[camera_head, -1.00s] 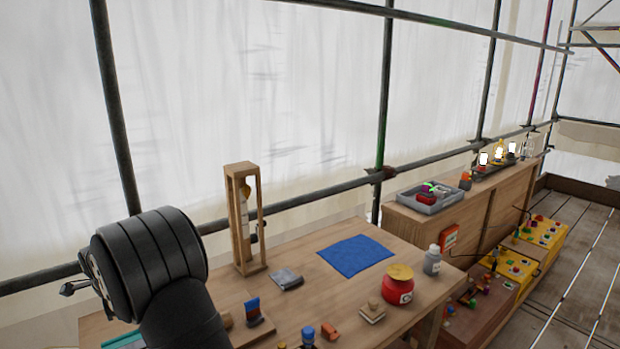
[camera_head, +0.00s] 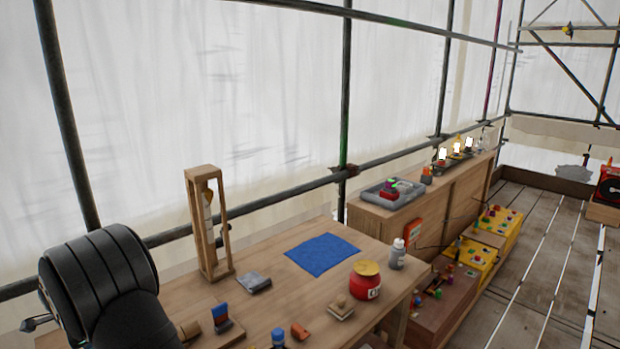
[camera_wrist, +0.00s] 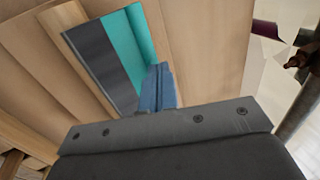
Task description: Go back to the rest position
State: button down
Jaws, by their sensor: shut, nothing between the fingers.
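My gripper (camera_wrist: 157,90) shows in the wrist view as two narrow blue fingers pressed together, with nothing between them. The dark grey bolted plate of my wrist fills the bottom of that view. Beyond the fingers lies a flat dark grey and teal piece (camera_wrist: 125,50) on wood; I cannot tell whether they touch it. In the head view, my black ribbed arm stands at the lower left, and my fingers are not visible there.
The wooden table (camera_head: 275,235) holds a tall wooden frame (camera_head: 208,225), a blue cloth (camera_head: 322,254), a red jar (camera_head: 365,281), a grey bottle (camera_head: 397,255) and small blocks. A grey tray (camera_head: 388,193) sits on a cabinet behind. Scaffold poles run along the sheeting.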

notch_tip(320, 180, up, 13)
jog(key=s, duration=0.1)
jog(key=f, duration=0.9)
jog(key=w+f, duration=0.1)
jog(key=f, duration=0.4)
jog(key=shift+v, duration=1.05)
jog(key=shift+s+d+r+t+y, duration=0.1)
jog(key=shift+s+d+t+y, duration=0.15)
jog(key=shift+t+y, duration=0.05)
jog(key=shift+s+d+r+t+y, duration=0.3)
jog(key=shift+s+d+r, duration=0.1)
jog(key=shift+r, duration=0.1)
jog(key=shift+s+d+r+t+y, duration=0.1)
jog(key=shift+s+t+y, duration=0.05)
jog(key=shift+t+y, duration=0.55)
